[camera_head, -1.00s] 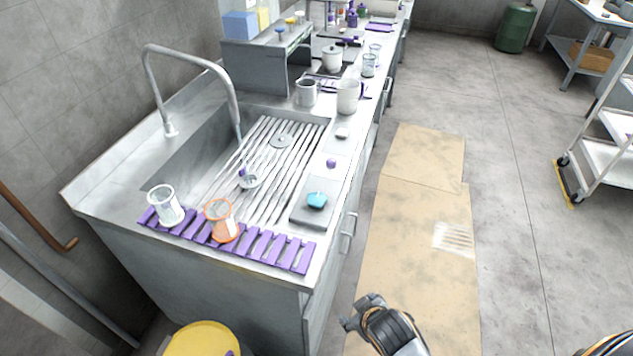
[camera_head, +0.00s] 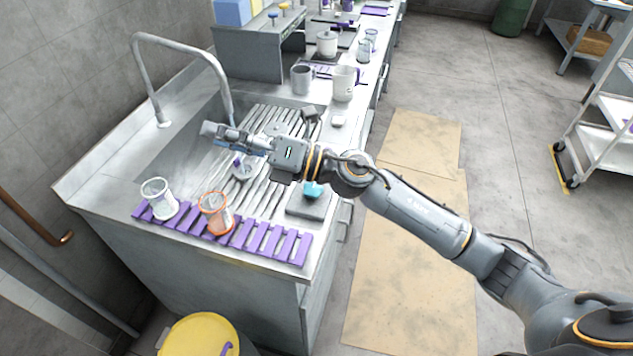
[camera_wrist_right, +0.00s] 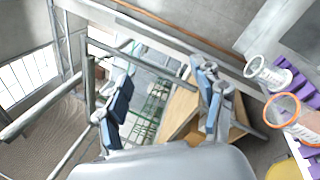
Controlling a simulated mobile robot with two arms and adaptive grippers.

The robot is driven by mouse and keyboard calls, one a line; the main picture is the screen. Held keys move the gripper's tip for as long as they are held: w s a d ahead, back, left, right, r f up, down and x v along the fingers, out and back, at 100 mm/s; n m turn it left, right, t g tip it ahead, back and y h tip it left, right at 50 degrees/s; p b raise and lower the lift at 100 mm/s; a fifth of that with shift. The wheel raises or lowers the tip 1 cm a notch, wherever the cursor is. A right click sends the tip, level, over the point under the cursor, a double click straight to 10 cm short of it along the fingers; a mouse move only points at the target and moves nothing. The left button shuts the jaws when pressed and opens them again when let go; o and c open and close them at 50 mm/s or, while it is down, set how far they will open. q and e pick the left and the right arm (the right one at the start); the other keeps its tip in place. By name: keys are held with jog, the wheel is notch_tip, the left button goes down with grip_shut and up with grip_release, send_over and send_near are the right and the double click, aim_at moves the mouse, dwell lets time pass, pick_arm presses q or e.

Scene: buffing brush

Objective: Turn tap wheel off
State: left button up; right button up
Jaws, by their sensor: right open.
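The curved metal tap (camera_head: 182,46) stands at the left rear of the steel sink (camera_head: 90,188). Its spout drops behind my right gripper (camera_head: 226,137). Small blue (camera_head: 272,15) and yellow (camera_head: 285,8) knobs stand on the grey shelf; I cannot tell if one is the tap wheel. A small purple part (camera_head: 238,161) shows by the round drain piece (camera_head: 242,172). My right gripper is over the basin, pointing left, open and empty. The right wrist view shows its blue-padded fingers apart (camera_wrist_right: 163,80). My left gripper is not in view.
A clear beaker (camera_head: 158,198) and an orange-rimmed vessel (camera_head: 215,213) stand on the purple slatted rack (camera_head: 272,243) at the front. A teal item (camera_head: 313,190) lies under my forearm. Mugs (camera_head: 343,84) stand behind. A yellow-topped bin (camera_head: 202,336) is below the counter.

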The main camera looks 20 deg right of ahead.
notch_tip(320, 180, down, 2)
jog(key=n+g+h, duration=0.1)
jog(key=n+g, duration=0.3)
jog(key=n, duration=0.1)
jog(key=n+g+h, duration=0.4)
jog(key=n+h, duration=0.3)
jog(key=h, duration=0.6)
send_near(314, 188)
jog(key=p+x, duration=0.4)
jog(key=x, duration=0.3)
jog(key=shift+a, duration=0.1)
jog(key=shift+w+a+f, duration=0.15)
jog(key=shift+a+f, duration=0.05)
jog(key=shift+f, duration=0.35)
jog(key=c, duration=1.1)
